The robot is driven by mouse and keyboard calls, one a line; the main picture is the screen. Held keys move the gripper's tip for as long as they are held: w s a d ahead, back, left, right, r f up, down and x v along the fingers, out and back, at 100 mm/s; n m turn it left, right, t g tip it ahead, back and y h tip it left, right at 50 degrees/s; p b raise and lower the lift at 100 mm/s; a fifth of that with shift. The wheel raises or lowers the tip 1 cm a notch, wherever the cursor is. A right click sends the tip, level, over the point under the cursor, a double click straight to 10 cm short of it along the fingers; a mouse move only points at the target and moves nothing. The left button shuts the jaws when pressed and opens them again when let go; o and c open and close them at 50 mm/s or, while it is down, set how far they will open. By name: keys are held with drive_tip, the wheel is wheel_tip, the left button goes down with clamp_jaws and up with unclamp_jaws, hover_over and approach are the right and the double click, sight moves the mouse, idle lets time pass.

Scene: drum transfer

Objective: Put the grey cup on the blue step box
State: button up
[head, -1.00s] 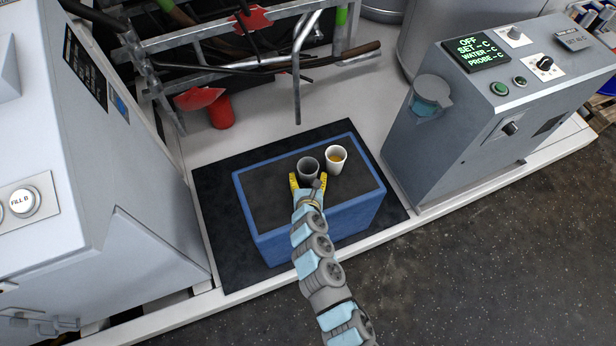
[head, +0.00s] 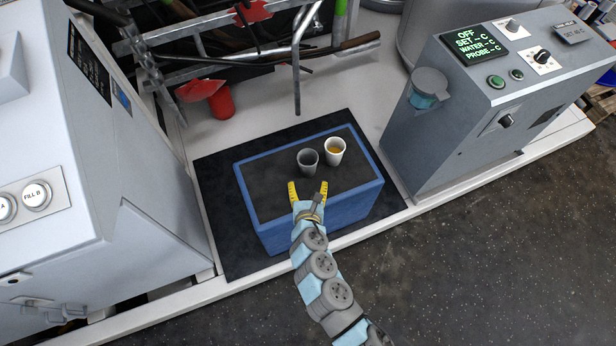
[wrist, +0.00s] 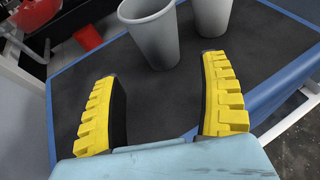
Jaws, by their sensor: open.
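The grey cup (head: 307,160) stands upright on the dark top of the blue step box (head: 270,205), near the middle of its far half. My gripper (head: 308,188) is open and empty just on the near side of the cup, apart from it. In the wrist view the yellow fingers of my gripper (wrist: 160,105) are spread wide, with the grey cup (wrist: 154,38) beyond the fingertips and bare box top (wrist: 150,108) between them.
A white cup (head: 336,151) with orange-yellow contents stands just right of the grey cup on the box. A red container (head: 221,102) and a metal rack stand behind. A control cabinet (head: 480,105) is on the right, a grey machine (head: 70,140) on the left.

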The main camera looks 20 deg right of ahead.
drive_tip(key=shift+v, duration=1.6)
